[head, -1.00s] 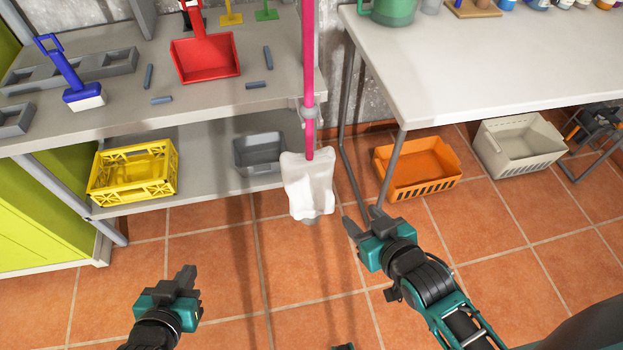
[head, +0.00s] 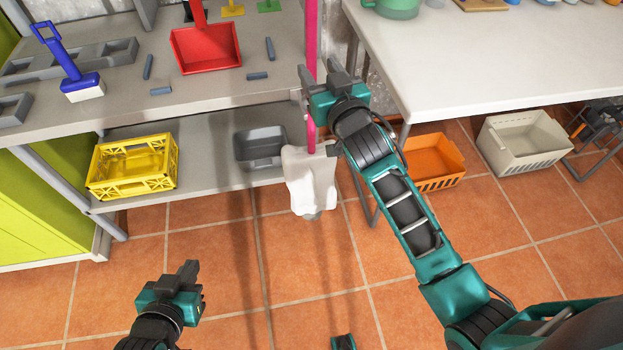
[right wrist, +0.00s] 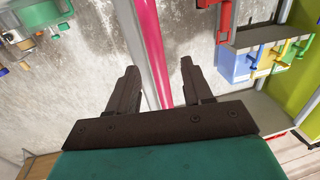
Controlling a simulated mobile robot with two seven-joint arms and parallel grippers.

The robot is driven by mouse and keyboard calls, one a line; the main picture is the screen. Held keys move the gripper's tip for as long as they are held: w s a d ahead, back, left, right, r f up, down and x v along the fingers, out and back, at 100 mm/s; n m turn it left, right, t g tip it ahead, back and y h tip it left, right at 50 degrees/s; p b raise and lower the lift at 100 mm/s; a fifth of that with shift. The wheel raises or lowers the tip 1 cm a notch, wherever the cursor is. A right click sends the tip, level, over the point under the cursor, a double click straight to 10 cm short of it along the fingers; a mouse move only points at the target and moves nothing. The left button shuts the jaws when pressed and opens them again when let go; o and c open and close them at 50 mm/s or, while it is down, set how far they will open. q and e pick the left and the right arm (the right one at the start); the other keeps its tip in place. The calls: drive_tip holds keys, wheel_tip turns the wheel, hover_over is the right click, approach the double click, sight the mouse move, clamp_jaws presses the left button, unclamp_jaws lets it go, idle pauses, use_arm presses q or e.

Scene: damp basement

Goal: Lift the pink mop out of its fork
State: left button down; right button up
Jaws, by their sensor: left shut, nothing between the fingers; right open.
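The pink mop's handle (head: 311,30) stands upright at the right end of the shelf unit, with its white mop head (head: 310,182) hanging low above the tiled floor. The fork around the handle is mostly hidden behind my right gripper in the head view. My right gripper (head: 328,72) is open, right at the handle. In the right wrist view the pink handle (right wrist: 150,45) runs between the two fingers of the right gripper (right wrist: 158,70); how deep it sits between them I cannot tell. My left gripper (head: 189,266) is shut and empty, low at the left.
A red dustpan (head: 206,48) and a blue brush (head: 76,72) are on the shelf top. A yellow crate (head: 132,167) and grey bin (head: 262,147) sit below. A white table (head: 480,70) stands right, with orange (head: 435,160) and cream baskets (head: 522,140) beneath it.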

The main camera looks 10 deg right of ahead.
sight(314, 61)
drive_tip(key=shift+w+a+f+b, duration=0.15)
drive_tip(key=shift+w+b, duration=0.05)
drive_tip(key=shift+w, duration=1.2)
drive_tip(key=shift+w+a+f+b, duration=0.1)
drive_tip(key=shift+w+a+b, duration=0.05)
drive_tip(key=shift+w, duration=1.25)
clamp_jaws()
drive_tip(key=shift+r, duration=0.1)
